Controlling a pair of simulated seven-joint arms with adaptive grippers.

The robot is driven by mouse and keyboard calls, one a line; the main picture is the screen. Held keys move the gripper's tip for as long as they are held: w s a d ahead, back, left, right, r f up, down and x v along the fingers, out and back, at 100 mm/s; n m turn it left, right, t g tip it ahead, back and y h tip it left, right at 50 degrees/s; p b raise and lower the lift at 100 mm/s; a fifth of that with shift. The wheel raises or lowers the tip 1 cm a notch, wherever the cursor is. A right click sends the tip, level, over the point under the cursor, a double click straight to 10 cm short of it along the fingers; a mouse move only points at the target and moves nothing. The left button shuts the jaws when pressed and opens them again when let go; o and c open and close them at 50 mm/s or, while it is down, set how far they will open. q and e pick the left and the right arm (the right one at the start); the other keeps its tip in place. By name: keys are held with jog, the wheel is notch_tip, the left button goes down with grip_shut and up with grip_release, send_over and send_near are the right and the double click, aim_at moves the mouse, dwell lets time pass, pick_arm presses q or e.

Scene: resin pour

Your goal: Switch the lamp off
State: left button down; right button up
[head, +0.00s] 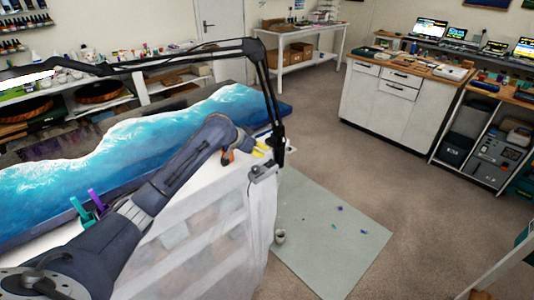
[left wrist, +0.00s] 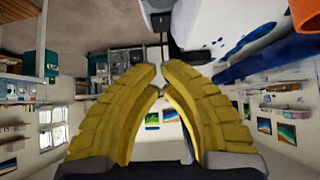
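The black jointed lamp (head: 190,51) rises from a post at the table's right corner and reaches left over the blue and white resin piece (head: 120,150). A bright white strip (head: 28,80) shows under its far end at the left edge. My left gripper (head: 264,150) has yellow fingers and is close beside the lower lamp post; I cannot tell if they touch. In the left wrist view the fingertips (left wrist: 160,72) are drawn together with only a thin gap, holding nothing clear. A grey clamp-like part (head: 262,173) sits just below. No switch can be made out. My right gripper is not in view.
Translucent sheeting (head: 215,230) hangs down the table's side. A small cup (head: 280,237) stands on the pale floor mat (head: 335,235). Purple and green clamps (head: 95,200) stand at the table's near edge. Carpet to the right is open up to the white cabinet (head: 385,105).

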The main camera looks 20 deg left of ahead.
pick_arm(q)
jog(key=shift+v, duration=2.05)
jog(key=shift+s+f, duration=0.1)
jog(key=shift+s, duration=0.05)
jog(key=shift+w+r+t, duration=0.25)
jog(key=shift+w+t, duration=0.15)
jog(key=shift+w, duration=0.3)
send_over(272, 162)
jog(key=f, duration=0.7)
jog(key=shift+s+f, duration=0.2)
jog(key=shift+f, duration=0.05)
jog(key=shift+w+f, duration=0.15)
jog(key=shift+f, duration=1.2)
